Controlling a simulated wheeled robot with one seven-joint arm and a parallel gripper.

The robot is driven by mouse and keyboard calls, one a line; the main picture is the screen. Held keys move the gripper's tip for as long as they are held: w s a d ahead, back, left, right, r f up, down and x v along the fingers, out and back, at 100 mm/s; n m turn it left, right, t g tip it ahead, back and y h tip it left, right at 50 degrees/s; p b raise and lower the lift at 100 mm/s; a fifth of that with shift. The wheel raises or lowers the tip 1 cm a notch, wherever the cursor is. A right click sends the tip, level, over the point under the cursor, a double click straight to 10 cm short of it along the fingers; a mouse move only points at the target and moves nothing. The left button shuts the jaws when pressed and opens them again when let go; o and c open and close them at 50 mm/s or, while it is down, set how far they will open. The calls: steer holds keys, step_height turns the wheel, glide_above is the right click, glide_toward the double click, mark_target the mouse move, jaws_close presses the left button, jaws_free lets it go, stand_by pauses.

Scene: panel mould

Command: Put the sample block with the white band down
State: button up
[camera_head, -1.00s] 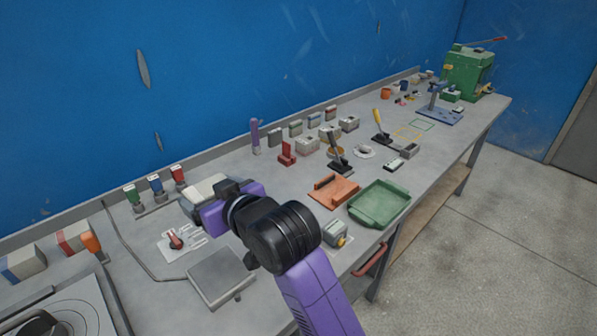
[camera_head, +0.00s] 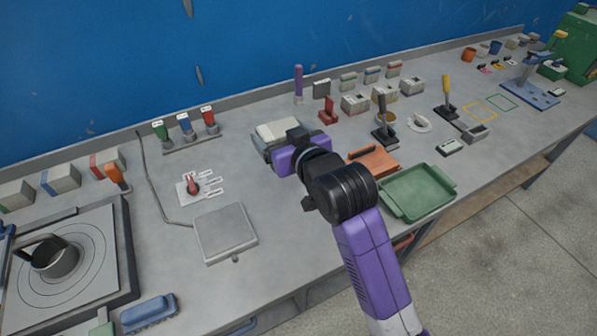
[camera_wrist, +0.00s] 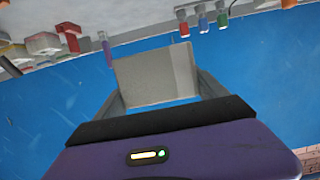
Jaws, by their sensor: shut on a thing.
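My gripper (camera_head: 290,150) is over the middle of the bench in the head view, near the back wall. It is shut on a pale grey sample block (camera_wrist: 155,72), which sits between the two fingers in the wrist view. A pale block shape (camera_head: 277,130) also shows just beyond the gripper in the head view. I cannot make out a white band on the face turned to the wrist camera. The wrist partly hides the block, and I cannot tell how far it is above the bench.
Blocks with blue (camera_head: 61,179) and red (camera_head: 107,163) bands stand at the left. Bare bench lies around the plate.

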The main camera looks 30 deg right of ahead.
mark_target(285, 197)
step_height(285, 197, down, 18)
steer(key=shift+r+p, duration=0.1)
steer(key=shift+p, duration=0.3)
steer(key=shift+s+f+b, duration=0.2)
steer(key=shift+f+b, duration=0.35)
steer(key=shift+f, duration=0.2)
steer(key=o, duration=1.7)
steer(key=shift+f, duration=0.2)
steer(key=shift+r+p, duration=0.55)
steer(key=shift+r, duration=0.05)
steer(key=v, duration=0.8)
steer(key=b+v, duration=0.1)
steer(key=v, duration=0.2)
steer(key=shift+s+r, duration=0.3)
steer(key=shift+r, duration=0.15)
